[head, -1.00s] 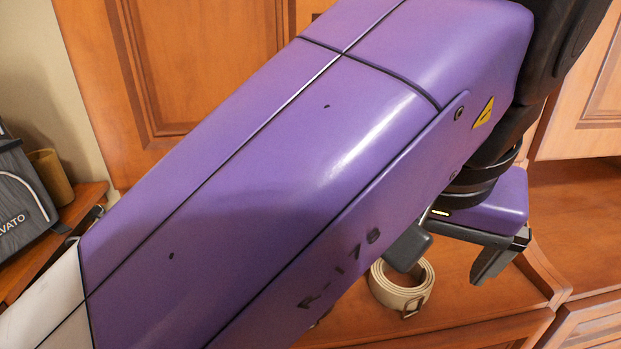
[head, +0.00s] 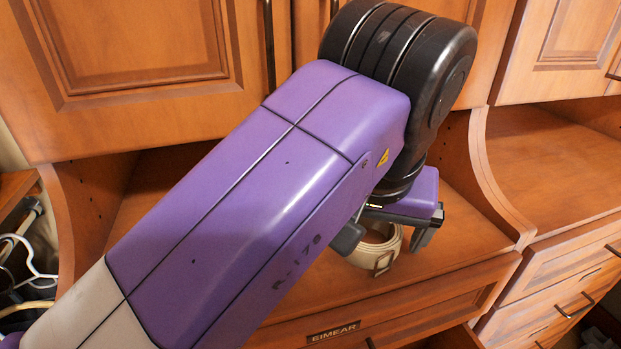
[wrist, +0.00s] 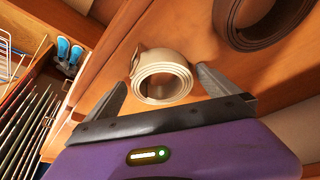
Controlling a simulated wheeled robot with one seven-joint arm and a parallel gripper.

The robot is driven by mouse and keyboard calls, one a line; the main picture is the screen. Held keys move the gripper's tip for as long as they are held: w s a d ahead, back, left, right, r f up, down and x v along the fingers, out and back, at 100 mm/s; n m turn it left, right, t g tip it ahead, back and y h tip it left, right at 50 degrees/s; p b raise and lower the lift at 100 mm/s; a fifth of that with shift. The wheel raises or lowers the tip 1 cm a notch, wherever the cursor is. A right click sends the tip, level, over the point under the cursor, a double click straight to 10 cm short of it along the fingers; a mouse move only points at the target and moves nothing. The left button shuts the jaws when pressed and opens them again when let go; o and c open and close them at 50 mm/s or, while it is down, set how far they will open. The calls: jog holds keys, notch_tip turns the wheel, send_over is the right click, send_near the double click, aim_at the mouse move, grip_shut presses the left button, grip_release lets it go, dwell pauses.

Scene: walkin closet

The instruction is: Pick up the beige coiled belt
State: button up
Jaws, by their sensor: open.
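The beige coiled belt (head: 382,258) rests on the wooden counter (head: 462,236), with its buckle toward the front edge in the head view. In the wrist view the belt (wrist: 163,76) appears as a round coil with its buckle at the left. My gripper (head: 388,238) is open, with one finger on each side of the belt in the head view. In the wrist view my gripper (wrist: 158,90) shows its two fingertips flanking the near part of the coil. I cannot tell whether either finger touches it. My gripper's body and arm hide the belt's upper part in the head view.
A dark brown coiled belt (wrist: 250,20) lies close by on the counter in the wrist view. Cabinet doors (head: 140,50) stand behind, and a curved side panel (head: 490,185) rises to the right. A drawer labelled EIMEAR (head: 333,332) is below the counter's front edge.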

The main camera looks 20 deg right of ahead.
jog(key=shift+w+f, duration=0.1)
jog(key=shift+f, duration=0.15)
jog(key=c, duration=1.5)
jog(key=shift+o, duration=0.2)
jog(key=shift+r, duration=0.1)
